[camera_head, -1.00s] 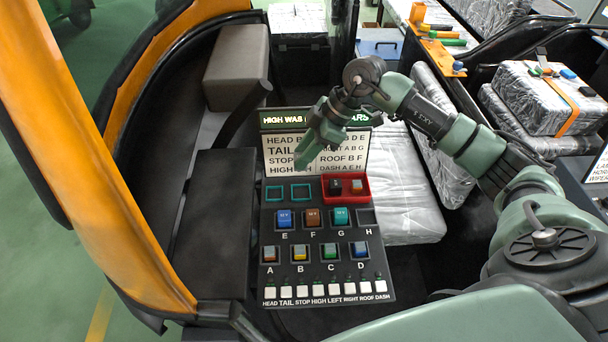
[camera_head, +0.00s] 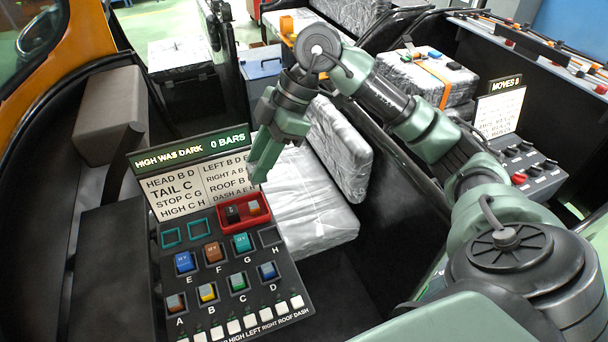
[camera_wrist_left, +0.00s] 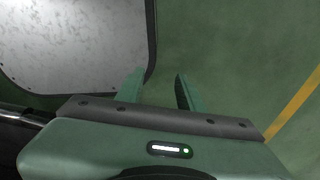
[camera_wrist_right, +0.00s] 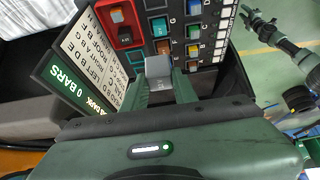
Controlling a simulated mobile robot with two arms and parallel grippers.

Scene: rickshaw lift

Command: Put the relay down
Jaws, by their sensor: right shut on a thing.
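My right gripper (camera_head: 258,170) hangs above the right edge of the sign, pointing down. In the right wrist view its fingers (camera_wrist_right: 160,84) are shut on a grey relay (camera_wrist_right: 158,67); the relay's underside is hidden. The relay panel (camera_head: 216,272) holds blue, brown and teal relays in E, F and G. Socket H (camera_head: 270,237) looks empty, as do two teal-outlined bays (camera_head: 184,233) at the upper left. A, B, C and D hold relays. A red tray (camera_head: 246,221) holds a dark relay (camera_head: 232,211) and an orange-topped one (camera_head: 253,207). My left gripper (camera_wrist_left: 157,85) is open and empty, over green floor.
The sign (camera_head: 197,183) reading "HIGH WAS DARK 0 BARS" stands behind the panel. White switches (camera_head: 250,321) line its front edge. A silver-wrapped seat (camera_head: 300,205) lies to the right. A dark control box (camera_head: 530,165) with knobs stands further right.

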